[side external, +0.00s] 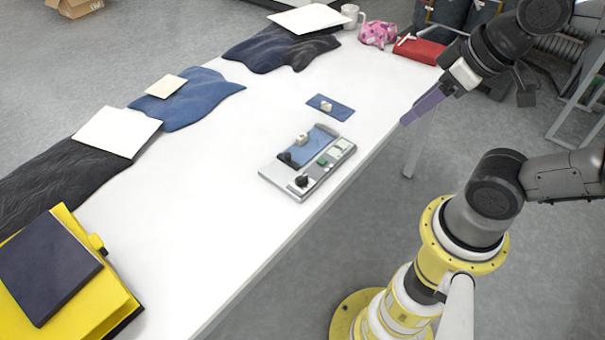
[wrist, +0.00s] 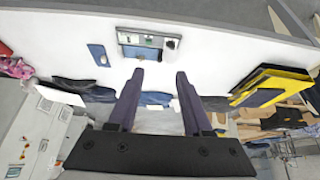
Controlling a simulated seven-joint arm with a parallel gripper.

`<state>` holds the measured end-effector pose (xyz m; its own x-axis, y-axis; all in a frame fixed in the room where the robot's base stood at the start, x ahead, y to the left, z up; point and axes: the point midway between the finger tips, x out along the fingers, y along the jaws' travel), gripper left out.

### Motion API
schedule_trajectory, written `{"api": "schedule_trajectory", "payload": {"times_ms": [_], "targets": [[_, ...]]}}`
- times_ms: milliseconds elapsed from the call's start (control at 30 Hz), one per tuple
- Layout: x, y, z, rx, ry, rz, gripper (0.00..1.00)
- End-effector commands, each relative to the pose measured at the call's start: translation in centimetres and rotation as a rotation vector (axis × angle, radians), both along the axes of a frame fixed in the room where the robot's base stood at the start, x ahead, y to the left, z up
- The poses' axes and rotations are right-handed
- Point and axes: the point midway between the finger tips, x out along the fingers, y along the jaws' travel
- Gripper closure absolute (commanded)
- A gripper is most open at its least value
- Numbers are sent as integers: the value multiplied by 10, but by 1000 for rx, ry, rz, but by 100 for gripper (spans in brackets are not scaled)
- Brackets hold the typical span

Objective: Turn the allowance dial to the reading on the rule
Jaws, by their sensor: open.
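A grey panel device (side external: 270,172) lies on the white table. It has two black knobs, one at its near corner (side external: 302,180) and one at its left (side external: 286,157). I cannot tell which is the allowance dial, and no reading is legible. A blue plate with a pale block and a small green part also show on the device. No rule can be made out. My gripper (side external: 406,120) is open and empty, well above and right of the device, past the table edge. In the wrist view its fingers (wrist: 160,74) are apart, with the device (wrist: 148,31) beyond them.
A small blue mat (side external: 342,111) with a pale piece lies behind the device. Dark and blue cloths (side external: 205,97), a yellow folder (side external: 85,300), a red case (side external: 420,50) and a mug (side external: 351,16) stand around the table.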

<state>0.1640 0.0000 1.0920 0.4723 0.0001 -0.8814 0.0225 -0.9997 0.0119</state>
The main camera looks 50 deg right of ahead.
Motion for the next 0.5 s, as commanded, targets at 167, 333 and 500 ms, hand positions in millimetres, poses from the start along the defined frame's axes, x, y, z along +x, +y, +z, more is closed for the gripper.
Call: {"api": "schedule_trajectory", "payload": {"times_ms": [167,333,500], "targets": [[7,0,9,-78,-31,142,50],[35,1,24,-194,-35,351,50],[76,5,26,-291,13,572,50]]}}
